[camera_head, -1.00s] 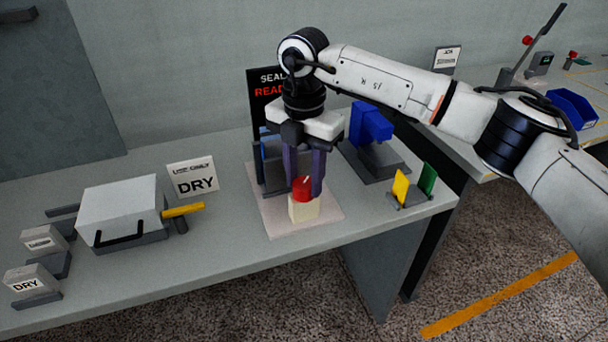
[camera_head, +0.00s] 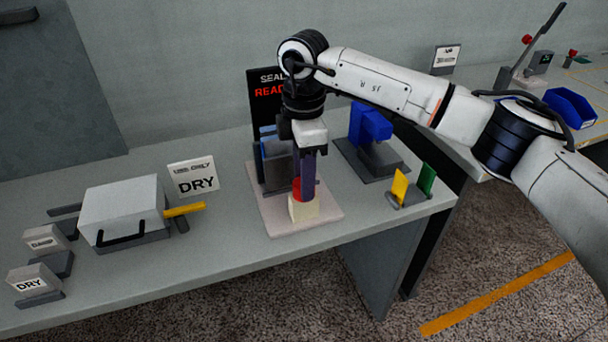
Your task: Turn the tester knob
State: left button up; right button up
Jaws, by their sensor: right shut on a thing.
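The tester knob (camera_head: 297,190) is red and sits on top of a small cream block (camera_head: 303,209). The block stands on the front of the tester's pale base plate (camera_head: 285,223). My right gripper (camera_head: 304,188) points straight down over the block and is shut on the knob. One dark finger covers the knob's right part, so only its left side shows. A dark display reading "SEAL" and "READ" (camera_head: 265,93) stands behind, partly hidden by my right arm. My left gripper is not in view.
A white box with a black handle (camera_head: 121,208), a yellow lever (camera_head: 184,209) and a "DRY" sign (camera_head: 194,178) stand to the left. A blue device (camera_head: 371,123) stands behind right. Yellow (camera_head: 399,187) and green (camera_head: 428,178) plates stand near the table's right edge.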

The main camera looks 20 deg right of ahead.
jog(key=shift+r, duration=0.1)
dwell(0.3)
jog(key=o, duration=1)
jog(key=shift+o, duration=0.2)
notch_tip(320, 180, up, 10)
jog(key=shift+r, duration=0.15)
